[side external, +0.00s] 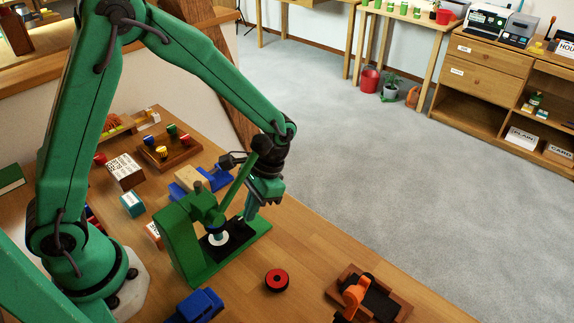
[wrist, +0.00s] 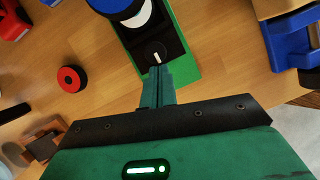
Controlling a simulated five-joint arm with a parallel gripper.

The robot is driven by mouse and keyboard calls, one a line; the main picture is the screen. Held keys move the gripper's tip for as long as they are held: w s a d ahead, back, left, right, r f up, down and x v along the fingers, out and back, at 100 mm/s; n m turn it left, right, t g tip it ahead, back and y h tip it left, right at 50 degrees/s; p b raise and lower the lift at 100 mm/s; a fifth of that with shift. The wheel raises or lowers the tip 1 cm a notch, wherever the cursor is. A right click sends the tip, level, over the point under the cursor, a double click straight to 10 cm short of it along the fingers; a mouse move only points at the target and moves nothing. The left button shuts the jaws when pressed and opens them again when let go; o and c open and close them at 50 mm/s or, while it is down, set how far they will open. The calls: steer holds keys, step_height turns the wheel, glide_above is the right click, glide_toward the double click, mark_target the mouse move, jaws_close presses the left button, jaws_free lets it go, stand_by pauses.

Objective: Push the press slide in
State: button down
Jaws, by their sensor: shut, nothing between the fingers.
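The green press (side external: 185,245) stands on the table on its long green base, with a white disc (side external: 218,239) under its plunger. The black slide (side external: 240,231) lies along the base and sticks out on the side toward my gripper. In the wrist view the slide (wrist: 172,22) runs over the green base and carries a dark round knob (wrist: 147,50) at its near end. My gripper (side external: 249,214) is shut and empty, pointing down at the outer end of the slide. In the wrist view its fingertips (wrist: 158,69) are right at the knob; I cannot tell whether they touch.
A red ring (side external: 277,280) lies in front of the press, with an orange-and-black tool on a wooden tray (side external: 337,290) to its right. A blue block (side external: 200,305) is at the front edge. Blue and wooden parts (side external: 188,178) sit behind the press.

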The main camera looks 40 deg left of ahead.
steer(key=shift+s, duration=1.1)
steer(key=shift+w, duration=0.1)
steer(key=shift+w+d, duration=0.15)
steer(key=shift+w, duration=0.3)
steer(key=w, duration=0.2)
steer(key=w+d, duration=0.1)
steer(key=shift+w+r, duration=0.4)
steer(key=a+v, duration=0.1)
steer(key=v, duration=0.8)
steer(key=shift+d, duration=0.45)
steer(key=shift+r, duration=0.15)
